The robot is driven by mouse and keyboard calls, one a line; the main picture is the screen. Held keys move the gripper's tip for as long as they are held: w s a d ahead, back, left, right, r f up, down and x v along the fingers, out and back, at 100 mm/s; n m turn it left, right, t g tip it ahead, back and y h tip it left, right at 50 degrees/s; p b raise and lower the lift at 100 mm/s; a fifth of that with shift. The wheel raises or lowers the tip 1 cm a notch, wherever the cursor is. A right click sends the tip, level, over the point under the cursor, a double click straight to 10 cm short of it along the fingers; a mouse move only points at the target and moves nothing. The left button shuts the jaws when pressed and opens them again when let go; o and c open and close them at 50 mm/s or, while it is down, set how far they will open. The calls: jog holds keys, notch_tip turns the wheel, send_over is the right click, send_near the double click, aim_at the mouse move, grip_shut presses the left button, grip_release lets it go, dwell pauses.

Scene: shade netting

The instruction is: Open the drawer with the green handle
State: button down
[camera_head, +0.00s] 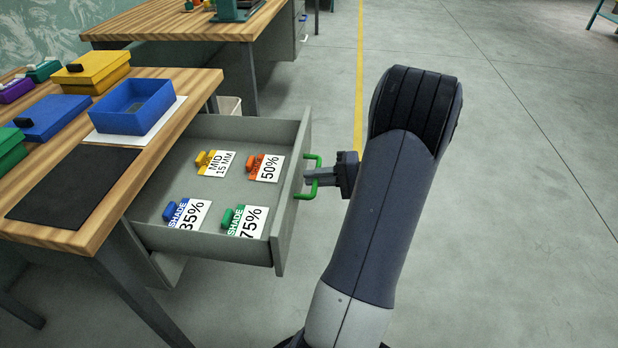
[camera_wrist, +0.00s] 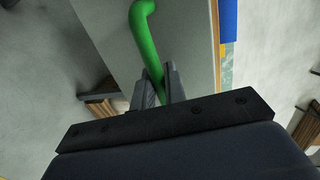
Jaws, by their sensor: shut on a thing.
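The grey drawer (camera_head: 292,205) stands pulled well out from under the wooden workbench, its inside in plain view. Its green handle (camera_head: 300,194) is on the drawer's front face. My gripper (camera_head: 310,178) is shut on the handle bar, coming from the right. In the wrist view the green handle (camera_wrist: 145,40) passes between my two gripper fingers (camera_wrist: 158,86). Inside the drawer lie several tagged clips: a yellow one (camera_head: 203,160), an orange one (camera_head: 254,162), a blue one (camera_head: 171,212) and a green one (camera_head: 228,216), each with a white printed label.
The workbench (camera_head: 85,225) holds an open blue bin (camera_head: 150,95) on a white sheet, a dark mat (camera_head: 75,185) and several coloured boxes at the left. A second bench (camera_head: 170,28) stands behind. The concrete floor (camera_head: 530,200) to the right is clear.

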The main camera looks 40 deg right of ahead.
jog(key=shift+s+d, duration=0.2)
jog(key=shift+s, duration=0.1)
jog(key=c, duration=1.5)
grip_release()
jog(key=shift+c, duration=0.2)
jog(key=p+v, duration=0.1)
jog(key=v, duration=0.9)
jog(key=shift+s+d, duration=0.25)
jog(key=shift+s, duration=0.05)
